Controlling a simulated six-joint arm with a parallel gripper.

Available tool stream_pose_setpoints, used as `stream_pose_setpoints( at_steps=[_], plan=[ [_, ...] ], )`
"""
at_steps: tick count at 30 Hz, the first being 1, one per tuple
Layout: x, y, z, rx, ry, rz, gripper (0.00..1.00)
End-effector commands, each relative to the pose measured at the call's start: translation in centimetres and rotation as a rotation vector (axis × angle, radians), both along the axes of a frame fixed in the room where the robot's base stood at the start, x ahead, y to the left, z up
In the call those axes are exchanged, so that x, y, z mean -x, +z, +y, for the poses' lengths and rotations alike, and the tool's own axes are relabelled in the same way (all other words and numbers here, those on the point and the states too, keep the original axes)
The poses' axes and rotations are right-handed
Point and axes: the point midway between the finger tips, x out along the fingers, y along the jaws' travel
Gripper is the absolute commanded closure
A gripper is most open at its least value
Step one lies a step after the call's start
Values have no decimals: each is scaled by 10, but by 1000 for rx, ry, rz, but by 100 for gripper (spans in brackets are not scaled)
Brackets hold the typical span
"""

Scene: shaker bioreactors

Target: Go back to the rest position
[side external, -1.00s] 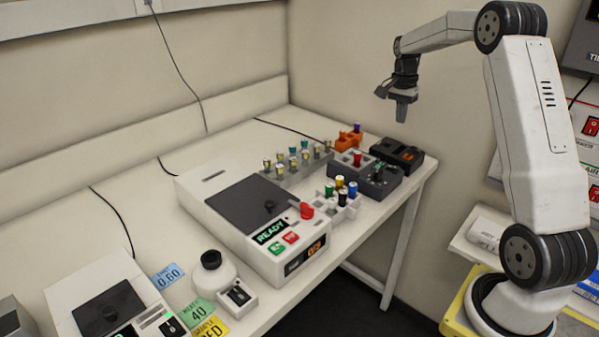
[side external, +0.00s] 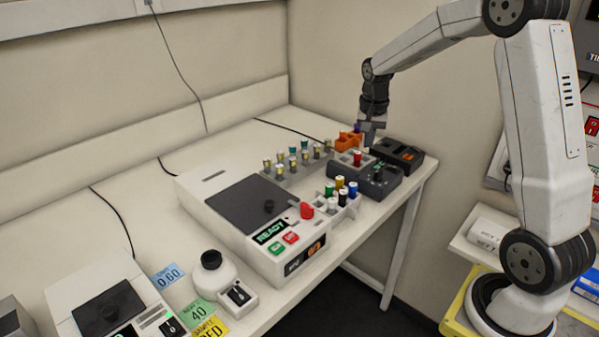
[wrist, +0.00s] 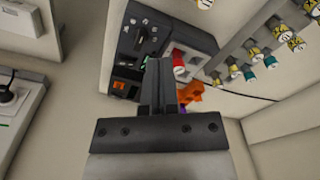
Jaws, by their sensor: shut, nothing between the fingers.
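My gripper (side external: 369,140) hangs pointing down over the far right end of the bench. It is shut and empty. In the side view its tips overlap the area between the orange holder (side external: 345,141) and the dark grey device (side external: 378,186). I cannot tell the exact height above them. In the wrist view the closed fingers (wrist: 159,88) show in the middle, with the red-capped vial (wrist: 179,69) and part of the orange holder (wrist: 193,94) just to their right. The fingers hide part of what lies behind them.
A black device (side external: 412,153) sits right of the gripper. A rack of several vials (side external: 284,179) and a white holder with coloured caps (side external: 345,209) stand to the left. A large white machine (side external: 291,262) reads READY. The air above the bench is free.

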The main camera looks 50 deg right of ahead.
Motion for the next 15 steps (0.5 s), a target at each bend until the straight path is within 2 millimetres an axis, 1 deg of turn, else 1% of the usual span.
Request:
stream_pose_setpoints(
  at_steps=[1,3,8,9,11,15],
  plan=[
    [3,-3,18,4,65,-8,100],
    [8,-8,41,9,157,-21,100],
    [25,-20,89,25,363,-53,100],
    [31,-24,100,29,413,-60,100],
    [40,-28,116,35,490,-72,100],
    [66,-40,152,52,668,-98,100]
  ],
)
